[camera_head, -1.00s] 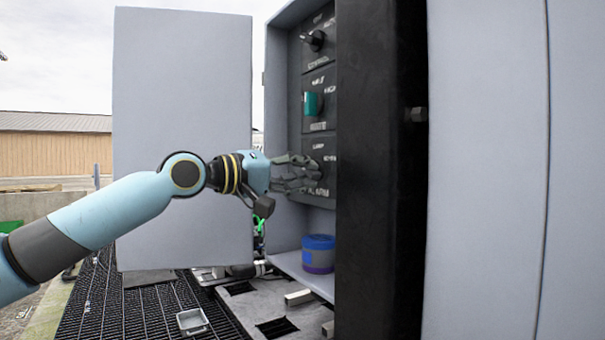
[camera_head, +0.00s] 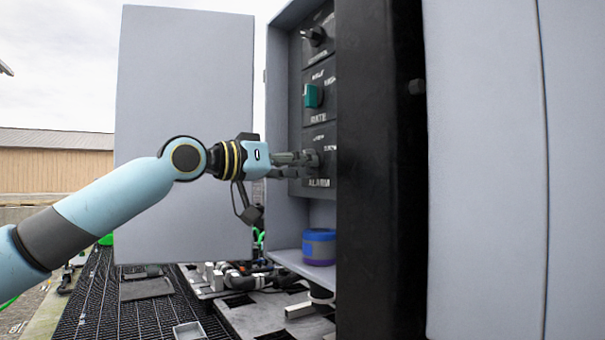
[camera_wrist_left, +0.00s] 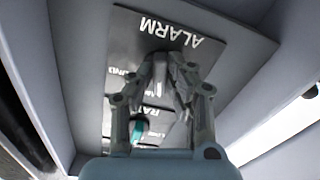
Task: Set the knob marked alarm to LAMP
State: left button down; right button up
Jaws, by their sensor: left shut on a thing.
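The alarm panel (camera_head: 318,183) is the lowest of the dark plates in the open grey cabinet, with its ALARM label below the knob. My left gripper (camera_head: 312,158) comes in from the left and is shut on the alarm knob, which its fingers mostly hide. In the left wrist view the fingertips (camera_wrist_left: 167,62) meet over the knob beside the upside-down word ALARM (camera_wrist_left: 170,30). The knob's pointer is hidden, so I cannot tell its setting. My right gripper is in neither view.
A plate with a teal knob (camera_head: 312,96) sits directly above, and a black knob (camera_head: 315,37) is higher up. A blue-and-purple tub (camera_head: 319,247) stands on the cabinet floor. The open door (camera_head: 185,90) is behind my arm; a black post (camera_head: 380,220) stands close right.

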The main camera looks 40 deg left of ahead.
aim_at(318, 114)
pick_arm(q)
jog(key=shift+f+m+b, duration=0.2)
jog(key=shift+m+b, duration=0.25)
jog(key=shift+m, duration=1.15)
jog(key=c, duration=1.3)
grip_release()
jog(key=shift+a, duration=0.1)
jog(key=shift+r, duration=0.1)
jog(key=shift+r, duration=0.1)
notch_tip(318, 114, up, 10)
jog(key=shift+f, duration=0.1)
